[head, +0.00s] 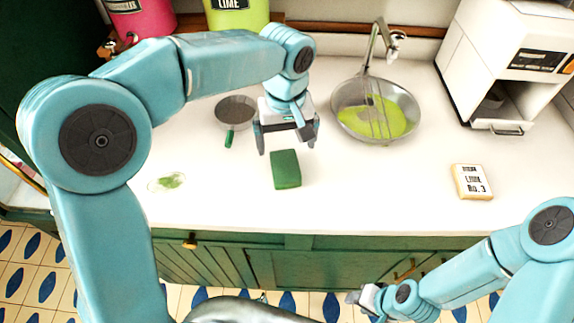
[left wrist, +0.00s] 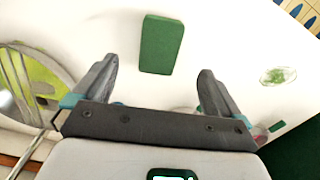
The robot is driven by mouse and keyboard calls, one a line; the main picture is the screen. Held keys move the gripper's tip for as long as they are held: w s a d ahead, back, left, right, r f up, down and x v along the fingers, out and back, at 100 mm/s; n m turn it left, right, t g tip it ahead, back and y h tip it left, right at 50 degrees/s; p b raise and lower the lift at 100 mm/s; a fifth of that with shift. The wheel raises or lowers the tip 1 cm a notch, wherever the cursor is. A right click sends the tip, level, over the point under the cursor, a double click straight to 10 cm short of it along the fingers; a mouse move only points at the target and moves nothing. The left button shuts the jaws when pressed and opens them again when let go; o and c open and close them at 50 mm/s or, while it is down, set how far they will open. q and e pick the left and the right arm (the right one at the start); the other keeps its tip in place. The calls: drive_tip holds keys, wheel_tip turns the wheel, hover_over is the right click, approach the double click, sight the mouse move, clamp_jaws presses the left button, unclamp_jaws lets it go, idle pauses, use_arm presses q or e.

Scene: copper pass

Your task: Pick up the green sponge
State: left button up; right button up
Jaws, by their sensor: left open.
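The green sponge (head: 286,169) is a dark green block lying on the white counter, near the middle of the head view. It also shows in the left wrist view (left wrist: 161,45), beyond and between the two fingers. My left gripper (head: 288,147) is open and empty, just behind and above the sponge, apart from it. Its fingers also show in the left wrist view (left wrist: 157,82). My right gripper (head: 368,300) is low at the bottom of the head view, in front of the cabinet and away from the sponge; its jaws are too small to read.
A round sink (head: 362,125) with green liquid and a tap lies to the right. A green smear (head: 168,182) is on the left, a labelled block (head: 472,182) on the right. A white machine (head: 503,70) stands back right.

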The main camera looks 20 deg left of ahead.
sight(286, 168)
use_arm(q)
wheel_tip(286, 168, down, 3)
drive_tip(key=shift+s+a+f, duration=0.15)
drive_tip(key=shift+s+d+f, duration=0.1)
drive_tip(key=shift+d+f, duration=0.1)
drive_tip(key=shift+f, duration=0.35)
drive_tip(key=f, duration=0.2)
drive_tip(key=f+p, duration=0.1)
drive_tip(key=f, duration=0.1)
drive_tip(key=shift+w+a, duration=0.15)
drive_tip(key=shift+w, duration=0.05)
drive_tip(key=shift+f, duration=0.6)
drive_tip(key=c, duration=1.1)
